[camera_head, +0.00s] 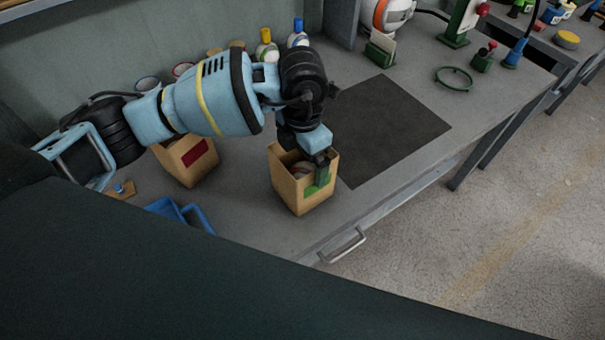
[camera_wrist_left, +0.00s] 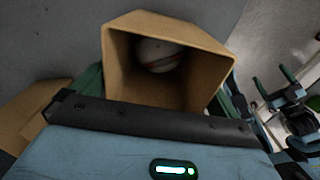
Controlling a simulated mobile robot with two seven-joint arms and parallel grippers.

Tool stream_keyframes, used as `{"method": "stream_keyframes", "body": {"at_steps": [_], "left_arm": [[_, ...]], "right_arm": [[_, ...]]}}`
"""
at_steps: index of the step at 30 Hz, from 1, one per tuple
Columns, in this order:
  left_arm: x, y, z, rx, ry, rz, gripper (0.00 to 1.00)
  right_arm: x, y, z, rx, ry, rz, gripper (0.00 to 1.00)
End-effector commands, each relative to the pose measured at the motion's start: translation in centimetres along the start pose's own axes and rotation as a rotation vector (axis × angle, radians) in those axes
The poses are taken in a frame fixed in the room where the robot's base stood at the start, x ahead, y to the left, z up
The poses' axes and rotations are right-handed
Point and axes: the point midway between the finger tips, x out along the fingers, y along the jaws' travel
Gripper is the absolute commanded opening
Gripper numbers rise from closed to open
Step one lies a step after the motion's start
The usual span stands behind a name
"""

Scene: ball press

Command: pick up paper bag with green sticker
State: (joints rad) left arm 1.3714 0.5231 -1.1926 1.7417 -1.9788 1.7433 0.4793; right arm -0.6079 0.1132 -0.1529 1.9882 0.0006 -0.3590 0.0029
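The tan paper bag with the green sticker (camera_head: 287,192) stands upright and open-topped near the table's front edge. A pale round object with a reddish stripe lies inside it, clearer in the left wrist view (camera_wrist_left: 158,55). My left gripper (camera_head: 318,168) is at the bag's rim, one finger over the green sticker. In the left wrist view, its green fingers flank the bag (camera_wrist_left: 217,58) on both sides with no clear gap, so it appears shut on the bag. Whether the bag is lifted is hard to tell.
Another paper bag with a red sticker (camera_head: 172,167) stands to the left, partly behind my arm. A blue tray (camera_head: 176,211) lies in front of it. A dark mat (camera_head: 390,130) lies bare to the right. Bottles and a green ring (camera_head: 454,78) are farther back.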

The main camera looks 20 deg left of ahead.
Motion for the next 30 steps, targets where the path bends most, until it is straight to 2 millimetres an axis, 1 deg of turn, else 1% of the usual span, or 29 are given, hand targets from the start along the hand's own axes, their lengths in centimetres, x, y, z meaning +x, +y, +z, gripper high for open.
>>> {"method": "stream_keyframes", "body": {"at_steps": [1,6,8,19,30], "left_arm": [[0.0,0.0,0.0,0.0,0.0,0.0,0.92],[0.0,0.0,0.0,0.0,0.0,0.0,0.7],[0.0,0.0,0.0,0.0,0.0,0.0,0.62],[-0.5,0.0,0.1,0.001,-0.002,0.0,0.62],[-3.3,0.0,0.1,0.001,-0.002,0.0,0.62]], "right_arm": [[0.0,0.0,0.0,0.001,0.0,0.0,0.82],[0.0,0.0,0.0,0.001,0.0,0.0,0.82],[0.0,0.0,0.1,0.001,-0.001,0.0,0.82],[0.0,0.0,0.2,0.001,-0.003,0.0,0.82],[0.1,0.0,0.5,0.001,-0.009,-0.001,0.82]]}}
